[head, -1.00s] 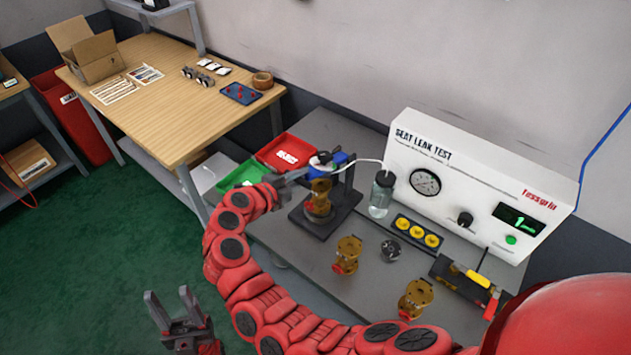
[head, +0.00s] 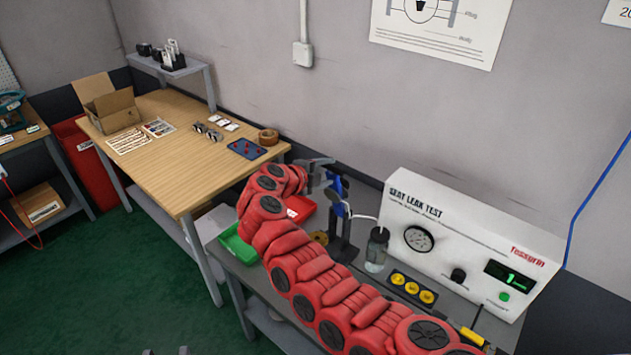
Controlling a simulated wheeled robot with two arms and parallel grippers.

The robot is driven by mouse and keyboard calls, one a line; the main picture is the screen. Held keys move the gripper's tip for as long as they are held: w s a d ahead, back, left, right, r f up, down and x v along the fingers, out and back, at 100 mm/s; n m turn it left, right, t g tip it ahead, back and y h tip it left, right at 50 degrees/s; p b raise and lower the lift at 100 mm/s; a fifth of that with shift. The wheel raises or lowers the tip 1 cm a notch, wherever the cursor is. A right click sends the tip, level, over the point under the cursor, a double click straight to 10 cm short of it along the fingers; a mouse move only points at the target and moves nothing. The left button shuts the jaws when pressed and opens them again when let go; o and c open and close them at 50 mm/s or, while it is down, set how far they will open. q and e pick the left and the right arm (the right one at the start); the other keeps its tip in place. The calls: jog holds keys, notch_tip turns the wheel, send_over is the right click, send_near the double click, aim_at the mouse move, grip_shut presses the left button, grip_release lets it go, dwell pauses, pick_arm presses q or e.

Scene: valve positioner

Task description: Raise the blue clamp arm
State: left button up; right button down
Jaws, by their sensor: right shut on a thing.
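The blue clamp arm (head: 340,187) stands raised, close to upright, at the top of the dark clamp stand (head: 343,248) on the grey bench. My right gripper (head: 325,174) is at its upper end and shut on it. My red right arm hides most of the stand's base. Part of a brass valve (head: 319,237) shows low beside the stand. Only the fingertips of my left gripper (head: 167,352) show at the bottom edge, apart from each other and empty.
The white seat leak tester (head: 460,245) stands right of the stand, with a clear bottle (head: 376,250) and tube between. Red (head: 299,208) and green (head: 238,247) bins sit to the left. A wooden table (head: 185,160) stands farther back.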

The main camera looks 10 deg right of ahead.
aim_at(331, 166)
jog(key=shift+w+d+r, duration=0.15)
jog(key=shift+d+r, duration=0.05)
jog(key=shift+d, duration=0.2)
jog(key=shift+w+d+r, duration=0.1)
jog(key=shift+d+r, duration=0.05)
jog(key=shift+d, duration=0.25)
jog(key=shift+w+d+f+g+y+p, duration=0.15)
jog(key=shift+w+d+g+y+p, duration=0.3)
jog(key=shift+d+g+y+p, duration=0.15)
jog(key=shift+f, duration=0.35)
jog(key=c, duration=0.8)
grip_release()
jog(key=shift+d, duration=0.1)
jog(key=shift+c, duration=0.2)
jog(key=shift+d, duration=0.1)
